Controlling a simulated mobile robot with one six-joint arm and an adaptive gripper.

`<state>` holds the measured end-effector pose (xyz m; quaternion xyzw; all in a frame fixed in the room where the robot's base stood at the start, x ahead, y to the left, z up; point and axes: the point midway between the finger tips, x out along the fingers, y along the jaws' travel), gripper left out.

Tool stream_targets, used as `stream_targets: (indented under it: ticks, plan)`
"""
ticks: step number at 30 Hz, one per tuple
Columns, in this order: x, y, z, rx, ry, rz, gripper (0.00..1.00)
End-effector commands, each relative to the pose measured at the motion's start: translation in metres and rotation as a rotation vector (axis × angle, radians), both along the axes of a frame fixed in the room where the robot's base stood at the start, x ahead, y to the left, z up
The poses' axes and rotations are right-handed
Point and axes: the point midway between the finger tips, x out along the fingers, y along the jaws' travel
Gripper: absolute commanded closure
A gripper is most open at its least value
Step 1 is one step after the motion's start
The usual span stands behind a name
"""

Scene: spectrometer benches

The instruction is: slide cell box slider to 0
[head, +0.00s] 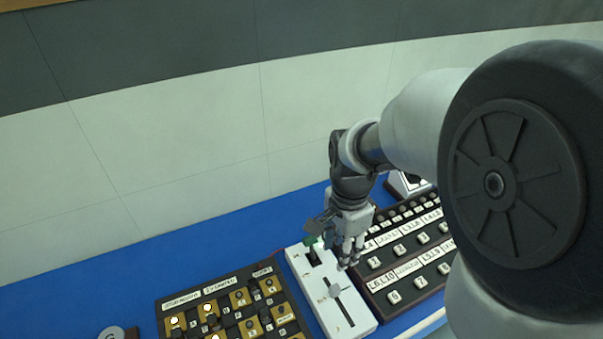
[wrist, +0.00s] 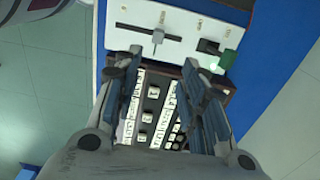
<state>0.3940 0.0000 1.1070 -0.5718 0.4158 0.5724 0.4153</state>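The cell box (head: 355,316) is a white box on the blue bench, with a long dark slot and a grey slider knob (head: 335,291) near the slot's upper end in the head view. In the wrist view the white box (wrist: 190,20) lies across the top, and its knob (wrist: 158,37) stands partway along the slot. The scale marks are too small to read. My gripper (head: 347,264) is above the box's right edge, near the knob. In the wrist view my gripper (wrist: 160,60) has its fingers spread apart, with nothing held between them. The knob lies just beyond the fingertips.
A dark keyed panel (head: 412,262) stands right of the box; its keys show between my fingers in the wrist view. A black and gold panel (head: 232,300) stands left. A green part (head: 311,240) sits at the box's far end. A wall rises behind the bench.

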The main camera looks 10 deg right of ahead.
Motion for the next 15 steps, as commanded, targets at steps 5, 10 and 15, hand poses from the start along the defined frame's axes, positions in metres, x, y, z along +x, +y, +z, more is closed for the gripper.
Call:
stream_targets:
  ticks: [5,10,15]
  plan:
    - [-0.001,0.000,-0.024,0.000,0.005,-0.003,0.62]
    - [-0.002,0.000,-0.061,0.000,0.006,-0.002,0.62]
    - [-0.001,0.000,-0.099,0.000,0.005,-0.001,0.62]
